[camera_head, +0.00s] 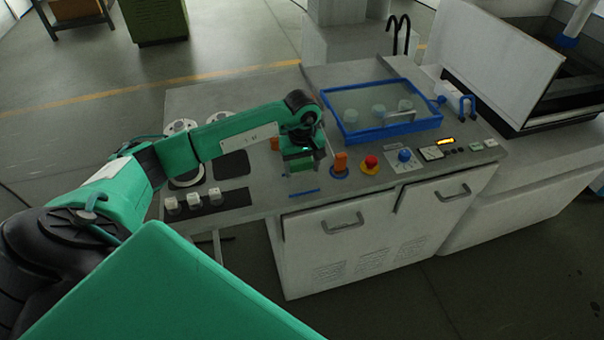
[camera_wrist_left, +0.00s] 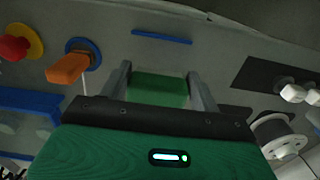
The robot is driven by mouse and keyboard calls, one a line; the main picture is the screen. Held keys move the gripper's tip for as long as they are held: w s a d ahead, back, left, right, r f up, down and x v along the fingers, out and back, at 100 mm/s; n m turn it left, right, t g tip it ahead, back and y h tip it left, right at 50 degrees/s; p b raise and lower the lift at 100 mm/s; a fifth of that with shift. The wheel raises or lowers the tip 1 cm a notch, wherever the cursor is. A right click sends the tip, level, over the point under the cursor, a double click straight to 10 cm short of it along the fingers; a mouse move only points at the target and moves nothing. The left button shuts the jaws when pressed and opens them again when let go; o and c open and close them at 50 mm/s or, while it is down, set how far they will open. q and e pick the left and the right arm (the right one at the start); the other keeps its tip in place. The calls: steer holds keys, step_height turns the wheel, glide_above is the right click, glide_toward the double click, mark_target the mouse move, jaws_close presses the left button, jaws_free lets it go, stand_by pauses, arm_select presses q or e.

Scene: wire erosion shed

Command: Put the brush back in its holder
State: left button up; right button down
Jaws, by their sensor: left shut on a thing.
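My left gripper (camera_head: 303,178) is low over the front part of the grey machine top. In the left wrist view, its two grey fingers (camera_wrist_left: 159,92) are shut on a green block, which I take to be the brush (camera_wrist_left: 158,88). In the head view the gripper mostly hides the brush. A flat blue strip (camera_head: 304,192) lies on the top near the front edge, just in front of the gripper; it also shows in the left wrist view (camera_wrist_left: 162,38). I cannot clearly make out the brush holder. My right gripper is not in view.
An orange handle (camera_head: 340,161) on a blue ring stands close right of the gripper, beside a red button (camera_head: 371,162). A blue-framed tray (camera_head: 391,133) is behind.

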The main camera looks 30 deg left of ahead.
mark_target(302, 172)
arm_select(q)
steer(key=shift+f+p, duration=0.8)
steer(key=shift+f, duration=1.9)
steer(key=o, duration=0.9)
step_height(302, 172, up, 10)
steer(key=b, duration=0.4)
steer(key=shift+r+b, duration=0.2)
steer(key=shift+b, duration=0.2)
steer(key=shift+r, duration=0.8)
